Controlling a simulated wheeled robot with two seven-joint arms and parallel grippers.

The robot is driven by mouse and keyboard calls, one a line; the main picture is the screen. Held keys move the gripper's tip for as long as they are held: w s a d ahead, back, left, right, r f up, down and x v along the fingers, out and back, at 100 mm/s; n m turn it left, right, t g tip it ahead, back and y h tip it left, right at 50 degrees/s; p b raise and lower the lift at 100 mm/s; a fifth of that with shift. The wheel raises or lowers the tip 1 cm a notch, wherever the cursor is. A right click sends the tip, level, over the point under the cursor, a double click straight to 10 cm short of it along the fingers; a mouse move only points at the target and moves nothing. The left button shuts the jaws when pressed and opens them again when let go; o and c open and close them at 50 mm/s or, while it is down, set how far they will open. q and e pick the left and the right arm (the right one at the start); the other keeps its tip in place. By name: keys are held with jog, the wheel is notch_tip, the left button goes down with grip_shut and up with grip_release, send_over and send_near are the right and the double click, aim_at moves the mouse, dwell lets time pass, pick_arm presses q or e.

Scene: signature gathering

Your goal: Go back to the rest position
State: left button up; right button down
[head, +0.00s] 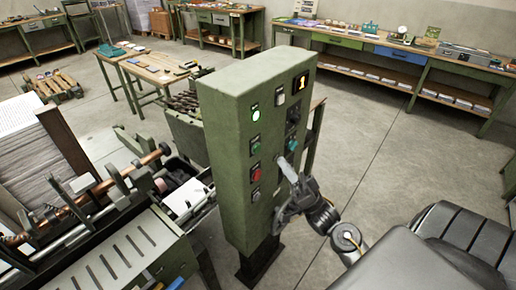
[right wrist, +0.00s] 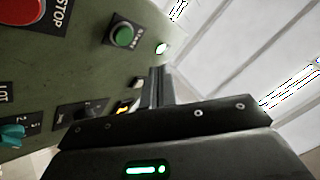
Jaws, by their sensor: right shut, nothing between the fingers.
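My right gripper (head: 287,172) is in front of the button face of a green control cabinet (head: 229,130), close to its right-hand column of controls. In the right wrist view the shut fingers (right wrist: 160,88) are together and empty, pointing toward the panel; I cannot tell whether they touch it. The panel has a lit green lamp (head: 256,115), a green button (head: 255,148) and a red button (head: 256,174). The right wrist view shows a green START button (right wrist: 123,36) and part of a red STOP button (right wrist: 22,10). My left gripper is out of the head view.
A machine with a paper stack (head: 35,155) and rollers stands left of the cabinet. A wooden work table (head: 150,72) is behind it. Long benches line the back wall, including one at right (head: 345,42). The concrete floor (head: 385,140) right of the cabinet is clear.

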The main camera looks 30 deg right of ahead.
dwell(0.8)
